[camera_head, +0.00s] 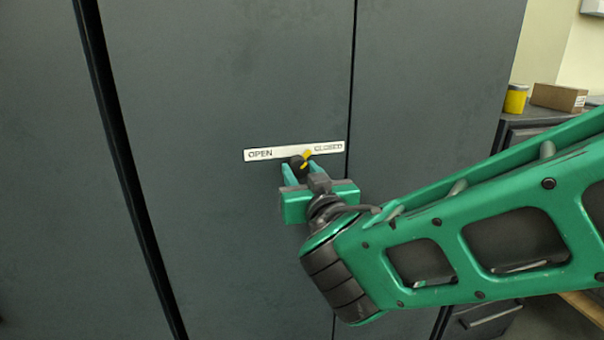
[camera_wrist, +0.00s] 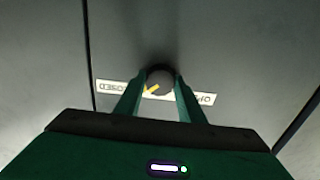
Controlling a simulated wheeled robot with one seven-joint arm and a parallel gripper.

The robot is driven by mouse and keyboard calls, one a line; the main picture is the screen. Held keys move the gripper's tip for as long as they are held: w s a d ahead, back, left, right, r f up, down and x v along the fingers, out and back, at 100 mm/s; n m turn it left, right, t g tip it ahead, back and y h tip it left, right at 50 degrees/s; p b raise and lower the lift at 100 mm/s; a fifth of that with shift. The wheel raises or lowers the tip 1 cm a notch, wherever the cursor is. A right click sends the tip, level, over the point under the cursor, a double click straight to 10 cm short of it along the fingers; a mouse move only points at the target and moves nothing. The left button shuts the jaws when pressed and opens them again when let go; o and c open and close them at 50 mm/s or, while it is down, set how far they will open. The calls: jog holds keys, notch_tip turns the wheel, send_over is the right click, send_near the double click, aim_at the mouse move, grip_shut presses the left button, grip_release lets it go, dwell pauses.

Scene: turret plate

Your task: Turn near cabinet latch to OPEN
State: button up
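The near cabinet latch is a round dark knob (camera_head: 298,163) with a yellow pointer, set on the cabinet door below a white label strip (camera_head: 260,154) reading OPEN at left and CLOSED at right. The pointer slants up and right, toward CLOSED. The knob also shows in the wrist view (camera_wrist: 160,76), where the label appears upside down. My gripper (camera_head: 301,170) reaches the knob from below right. In the wrist view its two fingers (camera_wrist: 161,84) stand one on each side of the knob, seemingly touching it. The fingers partly hide the label.
Tall dark grey cabinet doors (camera_head: 220,70) fill most of the view, with a vertical seam just right of the label. At right, a counter holds a yellow container (camera_head: 515,99) and a cardboard box (camera_head: 558,97). My green arm covers the lower right.

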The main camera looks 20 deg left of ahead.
jog(key=shift+n, duration=0.3)
jog(key=n, duration=0.8)
jog(key=shift+n, duration=0.4)
jog(key=n, duration=0.4)
jog(key=shift+d, duration=0.1)
jog(key=shift+n, duration=2.1)
jog(key=o, duration=1)
jog(key=shift+o, duration=0.2)
